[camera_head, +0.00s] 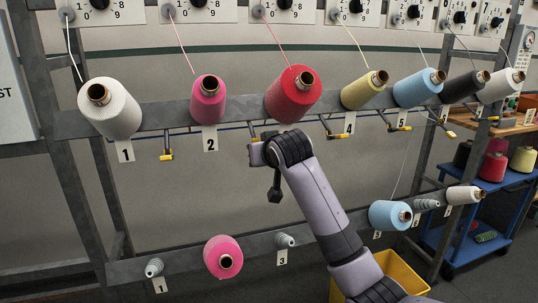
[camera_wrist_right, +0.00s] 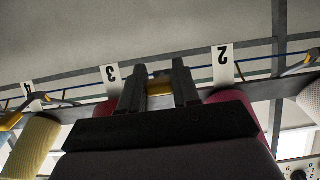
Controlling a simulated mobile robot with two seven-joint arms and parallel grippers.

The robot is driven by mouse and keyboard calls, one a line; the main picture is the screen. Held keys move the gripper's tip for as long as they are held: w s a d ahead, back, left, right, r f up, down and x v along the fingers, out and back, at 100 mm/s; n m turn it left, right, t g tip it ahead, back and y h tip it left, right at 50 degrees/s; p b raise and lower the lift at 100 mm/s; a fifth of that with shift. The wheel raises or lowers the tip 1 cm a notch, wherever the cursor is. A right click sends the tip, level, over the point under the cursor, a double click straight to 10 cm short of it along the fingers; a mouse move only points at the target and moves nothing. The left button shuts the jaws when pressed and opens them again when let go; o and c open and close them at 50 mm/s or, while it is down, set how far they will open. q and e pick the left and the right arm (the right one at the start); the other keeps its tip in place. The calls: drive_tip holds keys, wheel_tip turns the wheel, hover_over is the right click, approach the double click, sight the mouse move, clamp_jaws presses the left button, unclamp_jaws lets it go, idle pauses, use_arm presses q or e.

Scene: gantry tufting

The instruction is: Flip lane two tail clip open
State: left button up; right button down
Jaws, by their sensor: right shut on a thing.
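The lane two tail clip is a small yellow piece on the blue line under the creel rail, just right of the number 2 tag (camera_head: 210,138). In the right wrist view the yellow clip (camera_wrist_right: 159,87) lies between my two dark fingers. My right gripper (camera_head: 257,152) comes in from the lower right and is shut on this clip. In the right wrist view the gripper (camera_wrist_right: 159,85) sits between the 3 tag (camera_wrist_right: 110,77) and the 2 tag (camera_wrist_right: 222,60), both upside down. The gripper mostly hides the clip in the head view, so its flap position is unclear. My left gripper is not in view.
Yarn cones stand along the upper rail, with the pink cone (camera_head: 207,100) and red cone (camera_head: 293,93) close above my gripper. The lane one clip (camera_head: 166,156) hangs to the left. A lower rail holds a pink cone (camera_head: 223,257). A yellow bin (camera_head: 400,270) stands below.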

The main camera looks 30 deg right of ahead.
drive_tip(key=shift+w+r+g+y, duration=0.1)
drive_tip(key=shift+r+g+y, duration=0.3)
drive_tip(key=shift+g, duration=0.55)
drive_tip(key=shift+w+r+g+y, duration=0.15)
drive_tip(key=shift+r+g, duration=0.3)
drive_tip(key=shift+g, duration=0.5)
drive_tip(key=shift+s, duration=0.1)
drive_tip(key=c, duration=0.9)
unclamp_jaws()
drive_tip(key=shift+r, duration=0.1)
drive_tip(key=b+v, duration=0.1)
drive_tip(key=v, duration=0.6)
